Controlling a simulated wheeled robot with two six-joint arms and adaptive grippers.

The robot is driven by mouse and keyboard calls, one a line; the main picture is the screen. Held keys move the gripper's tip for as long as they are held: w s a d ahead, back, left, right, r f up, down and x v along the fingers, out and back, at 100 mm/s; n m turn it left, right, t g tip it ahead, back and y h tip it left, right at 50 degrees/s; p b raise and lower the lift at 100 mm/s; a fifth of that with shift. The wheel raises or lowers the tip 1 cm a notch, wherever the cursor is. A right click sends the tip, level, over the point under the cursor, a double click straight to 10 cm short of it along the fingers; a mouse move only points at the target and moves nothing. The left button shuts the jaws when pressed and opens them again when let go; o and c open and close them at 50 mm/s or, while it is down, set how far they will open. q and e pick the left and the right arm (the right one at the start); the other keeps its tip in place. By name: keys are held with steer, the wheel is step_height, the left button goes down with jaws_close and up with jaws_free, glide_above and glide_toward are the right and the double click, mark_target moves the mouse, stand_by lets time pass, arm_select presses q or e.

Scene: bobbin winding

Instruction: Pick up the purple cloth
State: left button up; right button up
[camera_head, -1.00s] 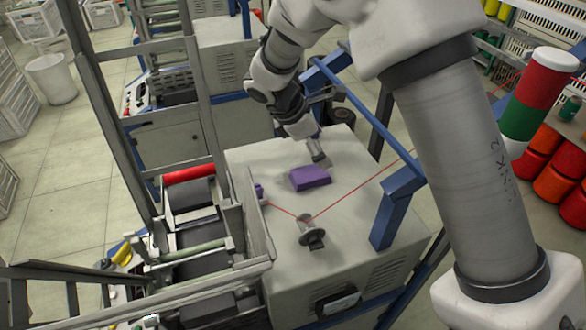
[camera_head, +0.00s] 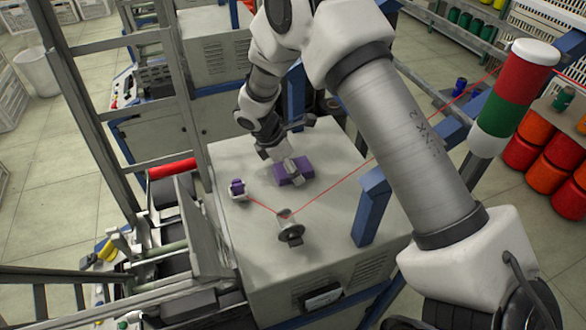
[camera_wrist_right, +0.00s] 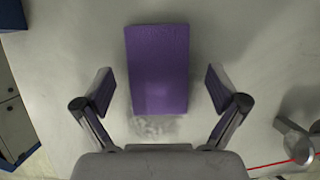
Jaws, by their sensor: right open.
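The purple cloth (camera_head: 300,177) is a small folded block lying flat on the grey machine top (camera_head: 330,160). My right gripper (camera_head: 291,168) comes down over it and hides part of it in the head view. In the right wrist view the cloth (camera_wrist_right: 158,65) lies between the two spread fingers of the gripper (camera_wrist_right: 159,88), with a gap on each side. The fingers are open and hold nothing. My left gripper is not in view.
A thread guide (camera_head: 290,230) stands on the top near the cloth, with a red thread running through it. A small purple bobbin (camera_head: 237,187) is at the left edge. A blue frame post (camera_head: 371,205) rises on the right. The surface around the cloth is mostly bare.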

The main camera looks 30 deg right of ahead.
steer(key=shift+a, duration=0.1)
steer(key=shift+f, duration=0.25)
stand_by(0.3)
steer(key=c, duration=1.1)
